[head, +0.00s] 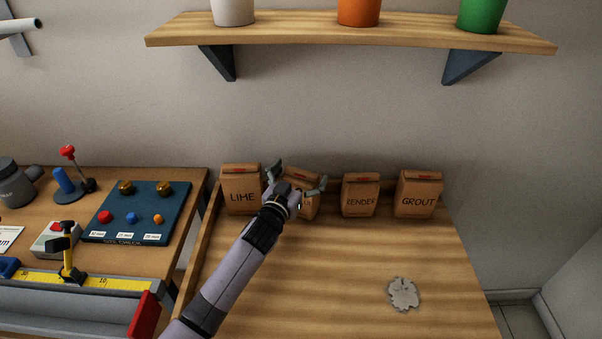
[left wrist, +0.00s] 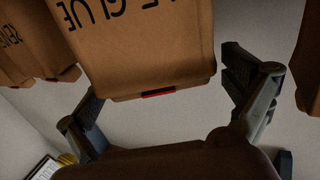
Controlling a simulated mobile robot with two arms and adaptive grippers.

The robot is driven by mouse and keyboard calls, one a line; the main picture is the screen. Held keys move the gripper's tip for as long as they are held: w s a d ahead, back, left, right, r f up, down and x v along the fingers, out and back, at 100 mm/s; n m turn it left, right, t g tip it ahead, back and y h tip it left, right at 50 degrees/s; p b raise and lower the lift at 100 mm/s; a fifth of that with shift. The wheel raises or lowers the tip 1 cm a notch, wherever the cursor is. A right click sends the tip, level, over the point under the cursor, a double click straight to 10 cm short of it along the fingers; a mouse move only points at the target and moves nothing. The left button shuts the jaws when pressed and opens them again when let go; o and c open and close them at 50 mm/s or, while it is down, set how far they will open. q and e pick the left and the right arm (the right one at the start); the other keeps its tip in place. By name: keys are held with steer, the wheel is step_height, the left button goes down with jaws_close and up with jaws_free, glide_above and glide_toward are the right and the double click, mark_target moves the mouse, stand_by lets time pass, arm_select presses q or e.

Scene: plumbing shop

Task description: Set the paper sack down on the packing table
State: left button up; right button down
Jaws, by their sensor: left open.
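A brown paper sack (head: 302,176) stands second from left in a row of sacks at the back of the wooden packing table (head: 330,270). My left gripper (head: 296,181) is in front of it and hides much of its face. In the left wrist view, the sack (left wrist: 140,55) appears upside down with lettering ending in "GLUE". The left gripper's fingers (left wrist: 163,88) are spread apart, one on each side of the sack's red-marked end, with gaps visible. My right gripper is not in view.
Sacks marked LIME (head: 240,190), RENDER (head: 361,196) and GROUT (head: 418,195) stand in the same row. A grey splotch (head: 403,293) lies at the front right. The table's middle is clear. A shelf (head: 350,35) with pots hangs above. A tool bench (head: 60,240) stands left.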

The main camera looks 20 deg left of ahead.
arm_select(q)
steer(key=shift+r, duration=0.15)
steer(key=shift+s, duration=0.35)
steer(key=s+a, duration=0.1)
steer(key=s, duration=1)
steer(key=shift+a+b, duration=0.15)
steer(key=shift+b, duration=0.2)
steer(key=shift+s, duration=0.1)
